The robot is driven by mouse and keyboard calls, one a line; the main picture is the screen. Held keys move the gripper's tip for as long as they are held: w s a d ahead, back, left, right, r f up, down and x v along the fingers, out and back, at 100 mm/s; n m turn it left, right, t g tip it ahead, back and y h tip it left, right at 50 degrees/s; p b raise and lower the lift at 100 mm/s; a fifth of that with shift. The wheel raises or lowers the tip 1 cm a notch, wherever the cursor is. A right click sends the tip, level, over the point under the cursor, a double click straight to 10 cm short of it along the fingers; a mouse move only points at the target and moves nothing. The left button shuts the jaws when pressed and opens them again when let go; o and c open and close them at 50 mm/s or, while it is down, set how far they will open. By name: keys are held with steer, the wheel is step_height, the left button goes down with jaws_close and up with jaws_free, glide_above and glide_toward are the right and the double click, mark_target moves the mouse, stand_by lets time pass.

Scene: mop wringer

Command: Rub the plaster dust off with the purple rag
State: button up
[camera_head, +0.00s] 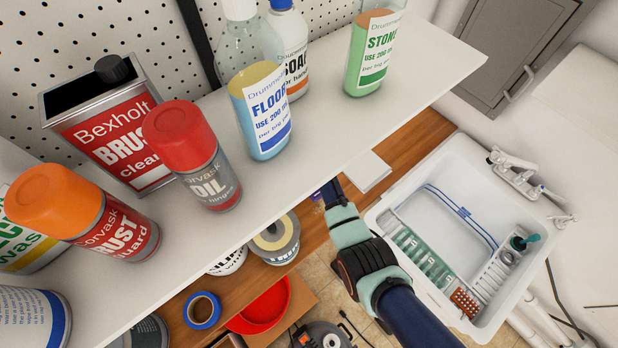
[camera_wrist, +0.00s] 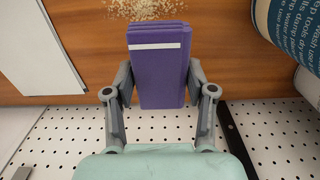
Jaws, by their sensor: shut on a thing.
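A folded purple rag (camera_wrist: 160,65) with a white stripe is held in my gripper (camera_wrist: 160,88), seen in the wrist view. The two fingers are shut on its left and right sides. Pale plaster dust (camera_wrist: 143,9) lies scattered on the brown wooden surface just beyond the rag's far edge. In the head view my arm reaches under the white shelf, and only a small bit of the purple rag (camera_head: 316,196) shows at the shelf edge. The gripper fingers and the dust are mostly hidden there by the shelf.
The white shelf (camera_head: 408,108) with several bottles and cans hangs over the wooden bench (camera_head: 415,150). A white flat item (camera_wrist: 38,45) lies left of the rag, and a blue-labelled container (camera_wrist: 290,25) stands to its right. A pegboard (camera_wrist: 270,130) is close to the gripper. A sink (camera_head: 405,210) is at the right.

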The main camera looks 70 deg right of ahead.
steer(key=shift+s+d+f+b, duration=0.15)
steer(key=shift+f+b, duration=0.35)
steer(key=shift+f, duration=0.05)
step_height(320, 180, down, 5)
steer(key=b, duration=0.4)
steer(key=shift+r+b, duration=0.15)
steer(key=shift+b, duration=0.15)
steer(key=shift+f+b, duration=0.35)
steer(key=shift+f, duration=0.25)
steer(key=shift+r, duration=0.1)
